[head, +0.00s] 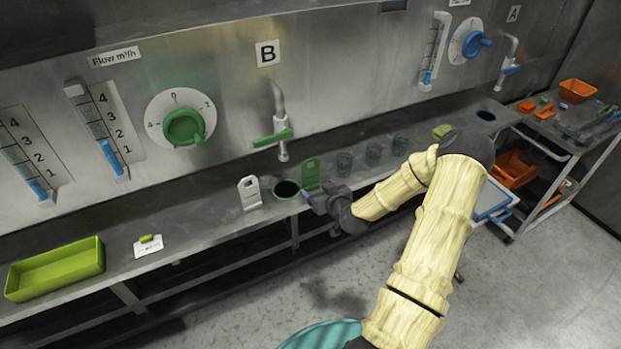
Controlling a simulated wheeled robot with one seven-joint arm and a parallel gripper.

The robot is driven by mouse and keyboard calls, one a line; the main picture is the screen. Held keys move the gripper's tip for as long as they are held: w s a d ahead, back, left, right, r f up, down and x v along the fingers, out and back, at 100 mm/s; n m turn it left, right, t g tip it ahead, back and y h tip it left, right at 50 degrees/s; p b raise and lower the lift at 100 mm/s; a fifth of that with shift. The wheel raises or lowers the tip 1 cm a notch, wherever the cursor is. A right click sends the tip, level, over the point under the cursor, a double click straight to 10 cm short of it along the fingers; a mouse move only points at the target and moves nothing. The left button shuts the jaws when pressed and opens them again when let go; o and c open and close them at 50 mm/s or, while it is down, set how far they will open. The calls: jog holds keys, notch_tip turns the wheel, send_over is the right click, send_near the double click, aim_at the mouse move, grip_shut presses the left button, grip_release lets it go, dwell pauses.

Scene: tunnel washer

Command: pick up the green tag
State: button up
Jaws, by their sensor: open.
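The green tag (311,173) stands upright on the metal ledge, with a hole near its top. It is just right of a dark round opening with a green rim (277,195). My gripper (306,193) is open, close in front of the tag's lower part in the picture. It overlaps the lower edge of the tag, and I cannot tell whether they touch. The fingers are small and dark here, and the space between them is hard to make out.
A white tag (249,193) stands left of the opening. Several clear glasses (373,155) stand right of the green tag. A green valve handle (272,138) hangs above. A green tray (55,270) and a white card (148,246) lie left. A cart (566,150) stands right.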

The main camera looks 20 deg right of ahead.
aim_at(311, 185)
jog(key=shift+w, duration=0.1)
jog(key=shift+w+a+f+p, duration=0.15)
jog(key=shift+w+f+p, duration=0.05)
jog(key=shift+w+p, duration=0.25)
jog(key=shift+p+x, duration=0.6)
jog(key=shift+x, duration=1.5)
jog(key=shift+s+a+f, duration=0.1)
jog(key=shift+a+f, duration=0.05)
jog(key=shift+f, duration=0.05)
jog(key=c, duration=1.1)
